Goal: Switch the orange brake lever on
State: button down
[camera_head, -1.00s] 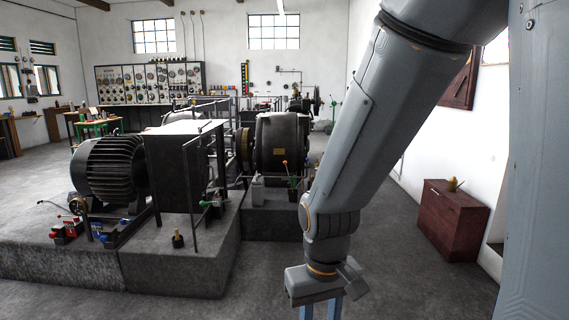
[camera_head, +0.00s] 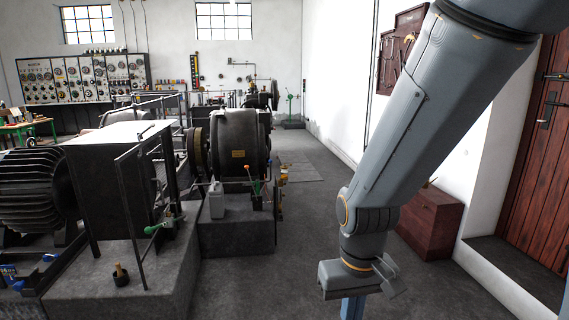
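A lever with an orange knob (camera_head: 248,168) stands in front of the dark round machine (camera_head: 240,145) on the middle plinth. It is small in view, and its exact setting is hard to read. My gripper (camera_head: 352,309) hangs low at the bottom edge of the view, to the right of and nearer than the lever, well apart from it. Its blue fingers overlap and are cut off by the picture edge, so their opening does not show. Nothing is seen held in it.
Near left, a boxy machine (camera_head: 115,180) with a railing and a green-handled lever (camera_head: 153,229) stands on a plinth. A red-brown cabinet (camera_head: 430,223) is by the right wall. Clear floor (camera_head: 300,225) runs between the plinths and that wall.

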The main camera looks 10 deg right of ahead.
aim_at(247, 166)
jog(key=z, duration=0.35)
jog(key=i, duration=1.8)
jog(key=u, duration=0.4)
jog(key=i, duration=1.3)
jog(key=u, duration=0.5)
